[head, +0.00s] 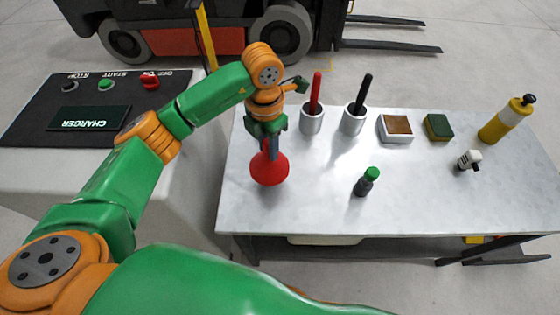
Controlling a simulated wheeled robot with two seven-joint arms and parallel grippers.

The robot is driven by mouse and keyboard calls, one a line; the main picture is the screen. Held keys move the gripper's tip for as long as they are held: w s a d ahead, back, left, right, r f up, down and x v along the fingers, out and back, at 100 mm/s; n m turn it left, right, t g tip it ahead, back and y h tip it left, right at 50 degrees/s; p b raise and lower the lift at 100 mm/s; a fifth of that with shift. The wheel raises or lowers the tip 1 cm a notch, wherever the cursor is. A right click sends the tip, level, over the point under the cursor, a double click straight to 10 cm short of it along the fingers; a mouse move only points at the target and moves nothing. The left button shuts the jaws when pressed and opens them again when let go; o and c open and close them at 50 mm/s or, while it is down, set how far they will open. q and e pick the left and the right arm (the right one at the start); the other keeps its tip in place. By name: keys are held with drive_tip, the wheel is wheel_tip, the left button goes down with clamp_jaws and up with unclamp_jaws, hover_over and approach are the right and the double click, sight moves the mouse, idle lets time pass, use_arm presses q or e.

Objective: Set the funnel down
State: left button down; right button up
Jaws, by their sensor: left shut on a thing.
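The red funnel (269,170) is at the left part of the metal table (315,205), its wide mouth facing down. My left gripper (270,146) is above it, shut on its narrow upper part, which the fingers partly hide. I cannot tell whether the funnel's rim touches the table top or hangs just over it. My right gripper is not in view.
Behind are two metal cups with a red-handled tool (316,88) and a black-handled tool (361,90). A green-capped bottle (366,181) stands to the right. The charger panel (95,115) is left.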

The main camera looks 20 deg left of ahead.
sight(277, 167)
use_arm(q)
drive_tip(key=f, duration=0.1)
drive_tip(key=s+d+f, duration=0.1)
drive_tip(key=d+f+p, duration=0.1)
drive_tip(key=f, duration=0.1)
drive_tip(key=shift+s+d, duration=0.25)
wheel_tip(277, 167, down, 2)
drive_tip(key=shift+f+p, duration=0.15)
drive_tip(key=shift+p, duration=0.25)
drive_tip(key=shift+w+a+f, duration=0.1)
drive_tip(key=shift+f, duration=0.05)
drive_tip(key=c, duration=0.7)
unclamp_jaws()
drive_tip(key=shift+o, duration=0.2)
wheel_tip(277, 167, up, 12)
drive_tip(key=b, duration=0.1)
drive_tip(key=shift+b, duration=0.3)
